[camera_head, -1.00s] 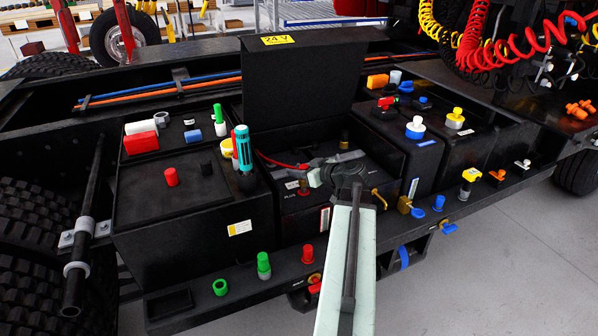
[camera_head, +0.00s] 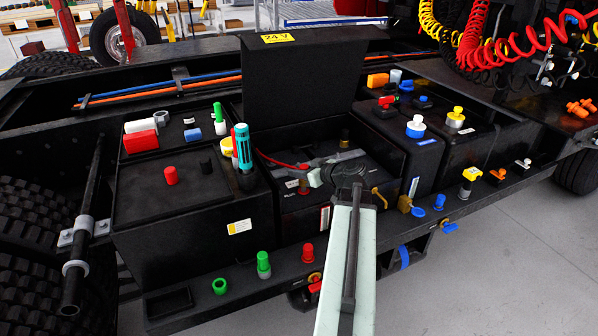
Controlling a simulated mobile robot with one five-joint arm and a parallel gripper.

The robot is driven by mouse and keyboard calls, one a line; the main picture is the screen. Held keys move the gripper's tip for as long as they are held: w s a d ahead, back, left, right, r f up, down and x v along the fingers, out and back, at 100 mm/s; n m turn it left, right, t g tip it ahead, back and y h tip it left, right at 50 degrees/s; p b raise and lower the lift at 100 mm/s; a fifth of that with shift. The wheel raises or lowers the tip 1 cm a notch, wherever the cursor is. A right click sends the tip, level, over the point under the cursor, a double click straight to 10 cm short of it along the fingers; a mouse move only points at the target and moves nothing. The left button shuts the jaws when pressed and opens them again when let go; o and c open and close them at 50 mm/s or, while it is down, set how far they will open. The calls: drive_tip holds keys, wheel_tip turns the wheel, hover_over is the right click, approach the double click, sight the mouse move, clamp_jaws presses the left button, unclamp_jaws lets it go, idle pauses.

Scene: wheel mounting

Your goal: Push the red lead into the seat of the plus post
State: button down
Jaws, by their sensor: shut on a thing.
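The red lead (camera_head: 278,161) is a thin red cable that runs from the back left of the open battery box to my gripper. My gripper (camera_head: 309,171) is shut on the end of the red lead, low over the front left of the battery. A red part (camera_head: 303,187) shows just below the jaws, by a small white label (camera_head: 292,184). The plus post and its seat are mostly hidden by the jaws and the lead's end. I cannot tell how far the end sits in the seat.
The raised black lid (camera_head: 300,85) with a yellow 24 V label stands behind the battery. A teal-handled tool (camera_head: 242,148) stands upright close on the left. A dark post (camera_head: 344,138) is at the back right. Coloured caps line the front ledge (camera_head: 282,262).

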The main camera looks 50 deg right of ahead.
drive_tip(key=shift+f+b, duration=1.35)
drive_tip(key=shift+f, duration=0.15)
drive_tip(key=shift+r, duration=0.1)
drive_tip(key=c, duration=1.1)
unclamp_jaws()
drive_tip(key=shift+o, duration=0.2)
drive_tip(key=shift+s, duration=0.1)
drive_tip(key=p+v, duration=0.3)
drive_tip(key=v, duration=0.4)
drive_tip(key=shift+r, duration=0.15)
drive_tip(key=shift+s, duration=0.25)
